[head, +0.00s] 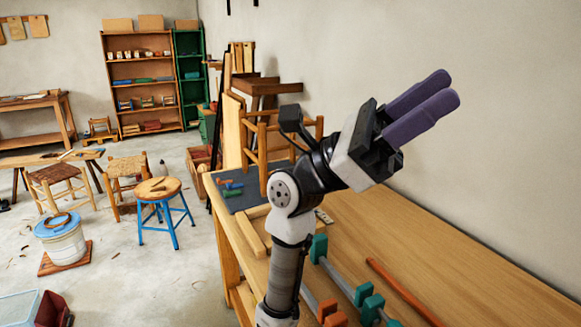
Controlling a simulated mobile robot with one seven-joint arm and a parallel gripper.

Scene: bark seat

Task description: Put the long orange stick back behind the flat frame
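The long orange stick (399,289) lies on the wooden workbench (440,250), slanting toward the lower right, where the picture edge cuts it off. Light wooden bars (251,235) lie flat near the bench's left edge, partly hidden by my arm; they may belong to the flat frame, but I cannot tell. My gripper (451,87) is raised above the bench, well clear of the stick, pointing up and right.
Clamps with teal blocks (364,294) and orange blocks (327,311) lie left of the stick. A wooden chair frame (250,148) stands at the bench's far end by a dark mat (240,198). The wall borders the bench's right side. Bare bench top lies right of the stick.

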